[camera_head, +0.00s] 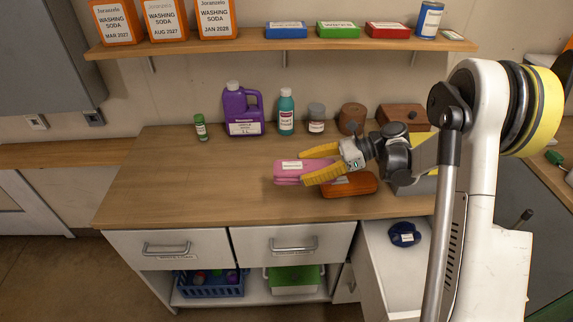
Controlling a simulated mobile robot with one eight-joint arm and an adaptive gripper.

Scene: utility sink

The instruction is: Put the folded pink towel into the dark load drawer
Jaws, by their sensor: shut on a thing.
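The folded pink towel (290,180) is above the wooden counter, near the middle, with a white label on it. My gripper (303,168) reaches in from the right, with its yellow fingers shut on the towel from either side. I cannot tell whether the towel touches the counter. Two white drawers with grey handles are closed under the counter: the left drawer (205,244) and the right drawer (320,237). Their small labels are too small to read, so I cannot tell which is the dark load drawer.
An orange-brown object (350,185) lies just under my gripper. A purple jug (243,112), teal bottle (286,112) and jar (316,119) stand behind. A shelf (270,45) of boxes is above. The counter's left part is clear. A dark blue item (405,234) lies lower right.

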